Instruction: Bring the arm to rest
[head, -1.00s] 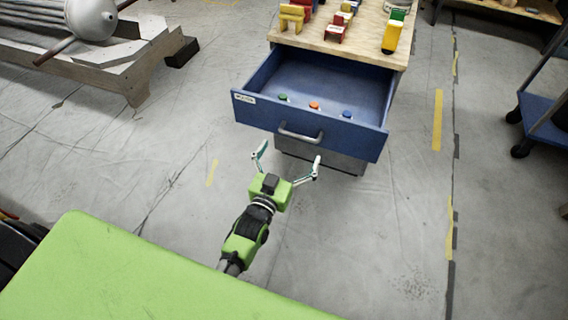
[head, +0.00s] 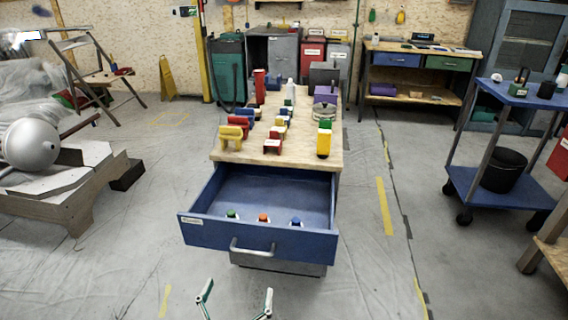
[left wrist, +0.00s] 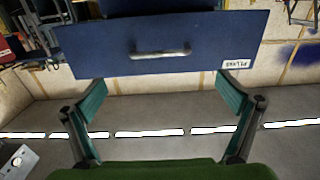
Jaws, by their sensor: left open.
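My left gripper (head: 236,300) shows at the bottom of the head view, where only its two spread fingers are in the picture. It is open and empty, in front of and apart from the open blue drawer (head: 300,243). In the left wrist view, its fingers (left wrist: 163,120) stand wide apart, with the drawer front (left wrist: 225,38) and its metal handle (left wrist: 160,54) beyond them. The drawer is pulled out of a wooden-topped cabinet and holds small green, orange and blue-topped items. My right gripper is not in view.
The wooden top (head: 235,152) carries several coloured blocks and other items. A grey and wooden stand (head: 60,185) is at the left, a blue cart (head: 500,190) at the right. The sheeted floor (head: 110,285) beside the drawer is clear.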

